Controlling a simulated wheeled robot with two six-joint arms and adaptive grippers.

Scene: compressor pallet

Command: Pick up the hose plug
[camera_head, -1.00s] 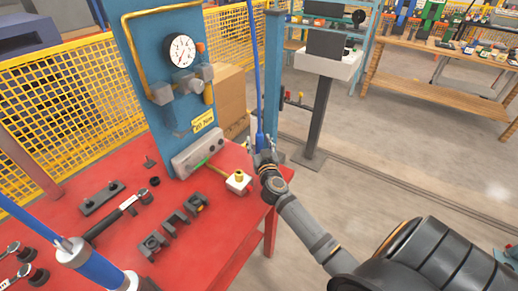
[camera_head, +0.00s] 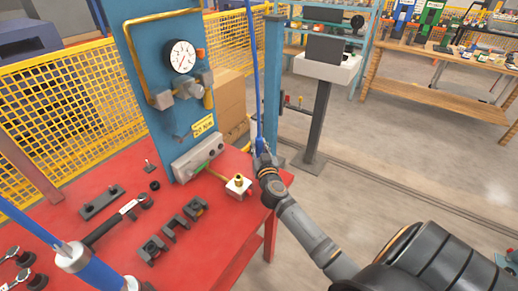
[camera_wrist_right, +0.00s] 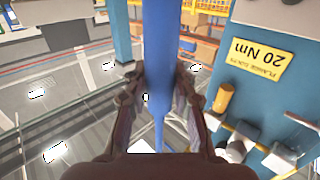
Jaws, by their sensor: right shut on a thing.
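The hose plug (camera_head: 260,143) is the blue end piece of a thin blue hose that hangs from above, beside the right edge of the red table. My right gripper (camera_head: 262,156) reaches it from below right and is shut on it. In the right wrist view the blue plug (camera_wrist_right: 157,60) stands upright between the two fingers of my right gripper (camera_wrist_right: 159,95), which touch it from both sides. The fingers hide part of the plug in the head view. My left gripper is not in view.
The red table (camera_head: 100,235) carries dark brackets (camera_head: 175,228), a wrench (camera_head: 115,220) and a brass fitting on a white block (camera_head: 238,185). A blue panel with a gauge (camera_head: 181,56) stands behind. A blue cylindrical tool (camera_head: 95,270) is at lower left.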

